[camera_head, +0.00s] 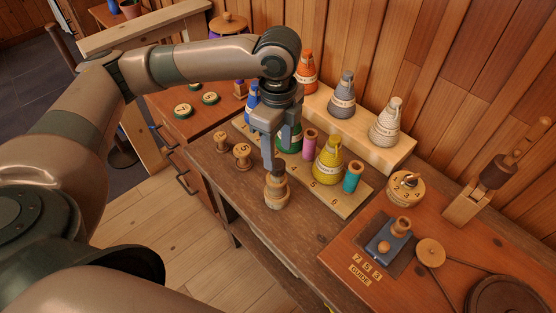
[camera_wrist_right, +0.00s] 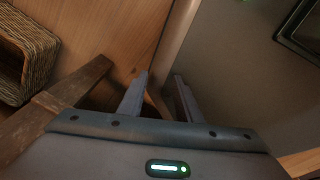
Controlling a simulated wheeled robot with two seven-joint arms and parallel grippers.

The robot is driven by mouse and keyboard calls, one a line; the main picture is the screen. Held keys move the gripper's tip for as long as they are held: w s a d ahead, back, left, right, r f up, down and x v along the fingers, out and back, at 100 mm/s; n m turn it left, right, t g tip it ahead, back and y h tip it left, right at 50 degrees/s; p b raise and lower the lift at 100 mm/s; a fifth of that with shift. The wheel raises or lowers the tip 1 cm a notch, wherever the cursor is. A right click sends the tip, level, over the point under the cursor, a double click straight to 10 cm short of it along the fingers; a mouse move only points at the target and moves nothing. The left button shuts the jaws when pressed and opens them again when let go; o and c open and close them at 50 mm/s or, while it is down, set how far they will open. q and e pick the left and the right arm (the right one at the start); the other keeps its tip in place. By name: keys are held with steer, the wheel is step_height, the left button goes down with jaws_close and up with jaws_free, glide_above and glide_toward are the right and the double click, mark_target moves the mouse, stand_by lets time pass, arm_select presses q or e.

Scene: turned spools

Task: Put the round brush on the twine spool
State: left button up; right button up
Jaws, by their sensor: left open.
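A tan turned wooden piece (camera_head: 276,192) stands upright near the front edge of the bench, narrower on top and wider below. It looks like the twine spool, but its top is partly hidden by my left gripper. My left gripper (camera_head: 274,172) points straight down, open, with its fingers at the top of this piece; I cannot tell if they touch it. I cannot pick out the round brush for certain. My right gripper (camera_wrist_right: 161,75) shows in the right wrist view, open and with nothing visible between its fingers.
Behind the left gripper, a numbered board (camera_head: 345,207) holds a yellow cone (camera_head: 328,165) and small coloured spools. Two wooden knobs (camera_head: 242,155) stand at left. More cones stand on a raised shelf (camera_head: 400,155). A blue block (camera_head: 385,245) sits at right. A woven basket (camera_wrist_right: 28,50) is in the right wrist view.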

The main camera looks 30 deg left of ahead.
mark_target(278, 163)
arm_select(q)
step_height(278, 163, up, 6)
steer(key=shift+b, duration=0.35)
arm_select(e)
steer(key=shift+t, duration=0.6)
steer(key=w, duration=0.1)
steer(key=w+a, duration=0.2)
steer(key=w, duration=0.1)
steer(key=shift+a, duration=0.1)
steer(key=shift+s+d, duration=0.15)
steer(key=shift+d, duration=0.1)
arm_select(q)
steer(key=shift+r, duration=0.1)
arm_select(e)
steer(key=shift+r, duration=0.1)
